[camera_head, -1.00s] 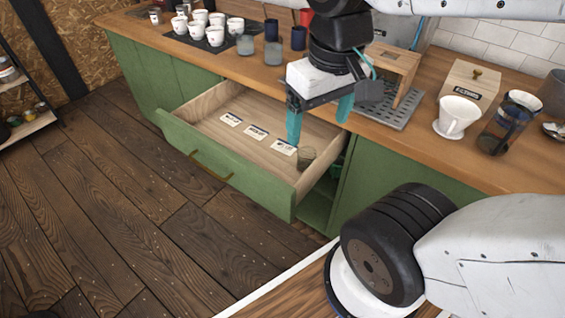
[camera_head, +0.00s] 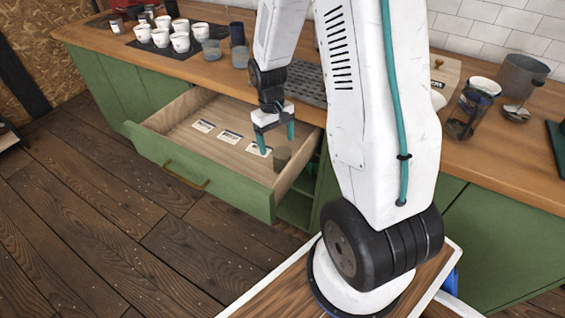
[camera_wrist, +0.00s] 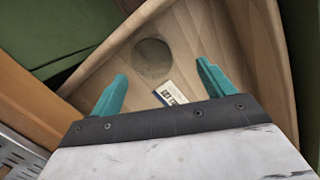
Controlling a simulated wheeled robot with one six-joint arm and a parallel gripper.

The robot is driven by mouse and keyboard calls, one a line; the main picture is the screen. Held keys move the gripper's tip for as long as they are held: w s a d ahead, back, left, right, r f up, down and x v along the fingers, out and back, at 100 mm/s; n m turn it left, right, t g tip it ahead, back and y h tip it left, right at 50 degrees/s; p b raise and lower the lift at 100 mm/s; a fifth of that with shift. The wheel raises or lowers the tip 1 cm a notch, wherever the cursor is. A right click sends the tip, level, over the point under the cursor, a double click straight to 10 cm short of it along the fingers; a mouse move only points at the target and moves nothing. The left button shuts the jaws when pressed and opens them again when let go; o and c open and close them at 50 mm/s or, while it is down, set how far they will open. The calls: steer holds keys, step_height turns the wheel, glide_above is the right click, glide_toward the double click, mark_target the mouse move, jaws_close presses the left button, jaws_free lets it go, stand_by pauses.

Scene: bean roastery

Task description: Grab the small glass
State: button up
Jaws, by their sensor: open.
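The small glass (camera_head: 281,158) stands in the right front corner of the open drawer (camera_head: 214,161). It is a greyish see-through cup, and in the wrist view it shows from above as a dark round shape (camera_wrist: 153,59). My gripper (camera_head: 278,142) is open with teal fingers, over the drawer near the glass. In the wrist view the glass lies ahead of the fingertips (camera_wrist: 160,76), roughly centred between them and not enclosed. A label card (camera_wrist: 170,94) lies close to the glass on the drawer floor.
More label cards (camera_head: 230,137) lie in the drawer. The wooden counter (camera_head: 180,62) above it holds white cups (camera_head: 160,38), grey glasses (camera_head: 211,50), a metal drip grate (camera_head: 306,82) and a French press (camera_head: 468,108). The drawer walls stand close around the glass.

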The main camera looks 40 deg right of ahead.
mark_target(282, 161)
steer(key=f, duration=0.2)
steer(key=s+f, duration=0.1)
steer(key=f, duration=0.2)
steer(key=d+f, duration=0.1)
steer(key=f, duration=0.2)
steer(key=shift+s+f, duration=0.2)
steer(key=c, duration=1.1)
